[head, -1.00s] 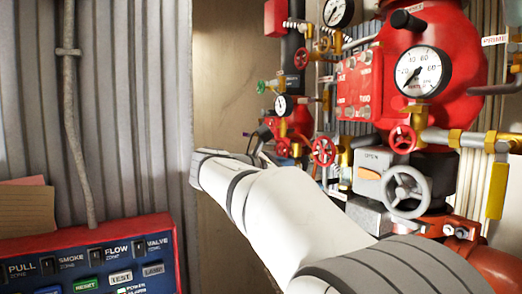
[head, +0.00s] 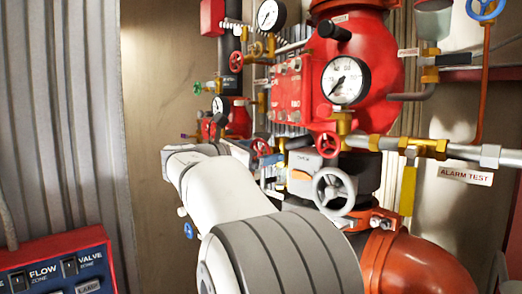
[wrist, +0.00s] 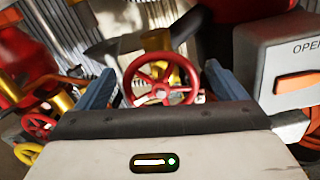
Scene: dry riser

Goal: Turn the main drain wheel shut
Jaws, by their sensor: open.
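A red spoked handwheel (wrist: 160,82) stands between the two blue-grey fingers of my gripper (wrist: 160,70) in the wrist view. The fingers are apart, one on each side of it, and I cannot tell whether they touch it. It appears to be the small red wheel (head: 262,147) just beyond my arm in the head view. No label that I can read names the main drain wheel. A larger grey handwheel (head: 334,191) sits to its right, with another red wheel (head: 328,144) above that.
A grey box marked OPEN (wrist: 296,62) with an orange lever is close on the right. The gauge (head: 345,80), brass pipework and big red pipe (head: 420,265) crowd the right. Bare wall (head: 165,85) lies left of the riser.

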